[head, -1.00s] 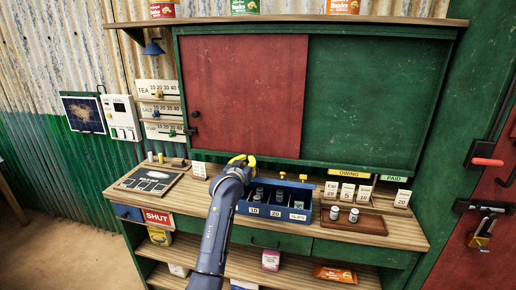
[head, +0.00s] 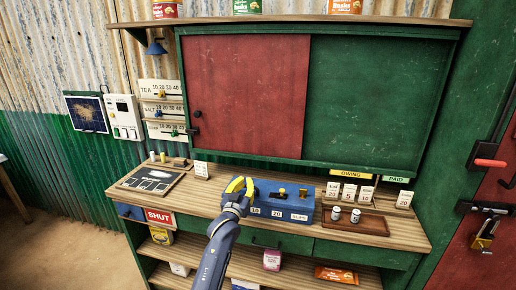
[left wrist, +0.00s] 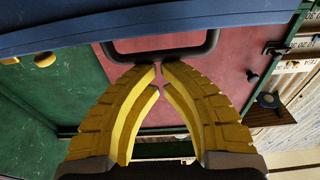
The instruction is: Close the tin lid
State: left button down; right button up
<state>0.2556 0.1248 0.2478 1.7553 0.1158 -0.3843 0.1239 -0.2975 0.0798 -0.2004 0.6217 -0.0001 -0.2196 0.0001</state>
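The blue tin (head: 275,213) stands on the counter with labels along its front. My left gripper (head: 238,186) is at the tin's left end, with yellow fingers. In the left wrist view the fingertips (left wrist: 161,67) are drawn together with a tiny gap, by a dark handle bar (left wrist: 165,52) below a blue edge. They do not visibly grip it. My right gripper is not in view.
A brown tray (head: 355,223) with two small jars stands to the right of the tin, below a row of price cards (head: 348,192). A dark slate board (head: 153,180) lies at left.

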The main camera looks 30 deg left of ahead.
pick_arm(q)
jog(key=shift+s+f, duration=0.15)
jog(key=shift+f, duration=0.25)
jog(key=shift+d+f, duration=0.1)
jog(key=shift+f, duration=0.1)
